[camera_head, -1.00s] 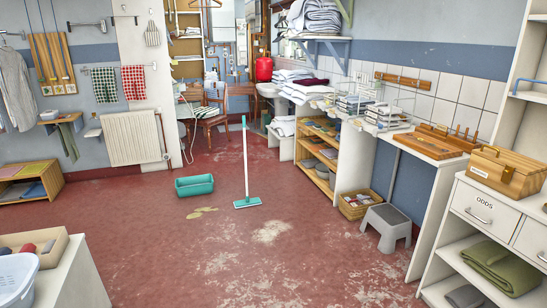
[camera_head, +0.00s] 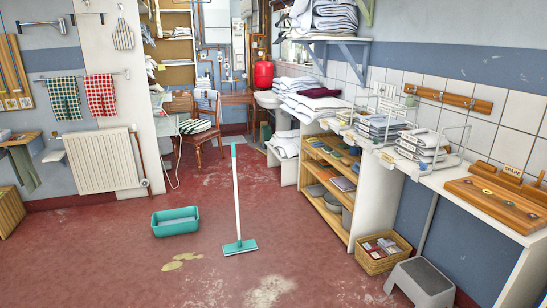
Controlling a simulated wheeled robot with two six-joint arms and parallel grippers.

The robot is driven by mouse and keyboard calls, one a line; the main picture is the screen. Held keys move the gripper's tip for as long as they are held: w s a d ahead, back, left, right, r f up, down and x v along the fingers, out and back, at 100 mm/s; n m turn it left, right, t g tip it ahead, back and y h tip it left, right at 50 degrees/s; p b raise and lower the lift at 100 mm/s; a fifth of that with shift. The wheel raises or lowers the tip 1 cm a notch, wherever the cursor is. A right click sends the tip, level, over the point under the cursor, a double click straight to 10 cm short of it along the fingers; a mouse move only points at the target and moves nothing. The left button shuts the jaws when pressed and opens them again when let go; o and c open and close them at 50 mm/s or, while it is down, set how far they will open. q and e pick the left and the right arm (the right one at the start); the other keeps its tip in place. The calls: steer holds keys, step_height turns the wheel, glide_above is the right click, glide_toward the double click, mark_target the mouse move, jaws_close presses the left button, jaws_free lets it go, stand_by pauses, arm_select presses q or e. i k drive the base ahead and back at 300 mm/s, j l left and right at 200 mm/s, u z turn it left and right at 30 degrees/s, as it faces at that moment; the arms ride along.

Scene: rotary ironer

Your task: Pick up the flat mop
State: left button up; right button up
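The flat mop (camera_head: 237,200) stands upright on the red floor in the camera_head view, near the middle. It has a flat teal head, a white pole and a teal grip at the top. The pole leans slightly to the left towards its top. Nothing is seen holding it. Neither of my grippers shows in the view.
A teal tub (camera_head: 175,222) sits on the floor left of the mop, with a yellowish puddle (camera_head: 182,261) in front. At right are a wooden shelf unit (camera_head: 328,185), a wicker basket (camera_head: 383,253) and a grey step stool (camera_head: 421,283). The floor before the mop is clear.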

mark_target(229, 248)
steer(key=i, duration=2.05)
